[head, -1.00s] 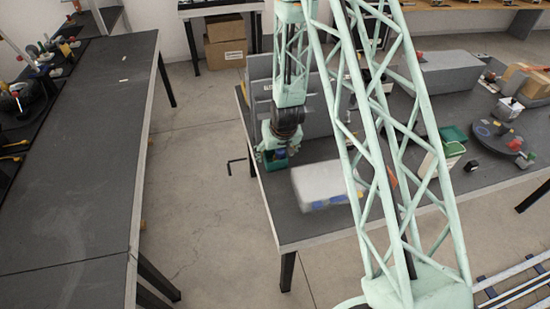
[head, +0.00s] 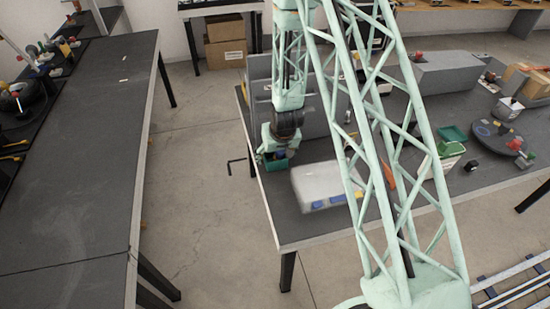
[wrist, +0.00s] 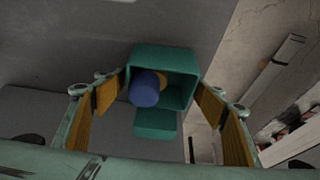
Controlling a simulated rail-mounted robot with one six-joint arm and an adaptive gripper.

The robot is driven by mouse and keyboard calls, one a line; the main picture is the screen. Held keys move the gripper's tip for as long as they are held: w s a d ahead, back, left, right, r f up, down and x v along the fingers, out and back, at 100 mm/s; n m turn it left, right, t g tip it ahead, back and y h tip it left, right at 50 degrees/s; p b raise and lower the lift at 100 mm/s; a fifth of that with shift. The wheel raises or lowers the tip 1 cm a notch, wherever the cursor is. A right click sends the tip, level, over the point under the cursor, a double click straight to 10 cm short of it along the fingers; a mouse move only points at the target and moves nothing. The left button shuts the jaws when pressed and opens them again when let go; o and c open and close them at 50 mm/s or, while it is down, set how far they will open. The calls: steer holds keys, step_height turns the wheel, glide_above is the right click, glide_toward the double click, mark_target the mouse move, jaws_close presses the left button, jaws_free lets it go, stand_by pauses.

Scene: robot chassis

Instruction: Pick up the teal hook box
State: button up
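The teal hook box (head: 277,164) is at the left end of the right-hand table, directly below my gripper (head: 272,150). In the wrist view the box (wrist: 163,72) has its open top facing the camera and a teal tab at its near side. A blue round-ended object (wrist: 145,88) and a yellowish piece sit inside it. My gripper's fingers (wrist: 162,88) are spread wide, one on each side of the box, with their tips close to its walls. I cannot tell whether the pads touch it.
A pale grey bin (head: 320,184) with blue pieces stands just right of the box. A grey case (head: 315,108) stands behind my gripper. A green tray (head: 453,134) and a dark round plate (head: 496,136) lie farther right. The left-hand table (head: 90,150) is mostly clear.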

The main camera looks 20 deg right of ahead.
steer(key=c, duration=0.8)
steer(key=shift+r, duration=0.1)
steer(key=shift+s+r, duration=0.2)
steer(key=shift+r, duration=0.25)
step_height(320, 180, up, 11)
steer(key=s, duration=0.4)
steer(key=s+b, duration=0.1)
steer(key=s, duration=0.9)
steer(key=shift+s+f+b, duration=0.1)
steer(key=shift+f+b, duration=0.25)
steer(key=shift+b, duration=0.05)
steer(key=shift+s+b, duration=0.35)
steer(key=shift+b, duration=0.7)
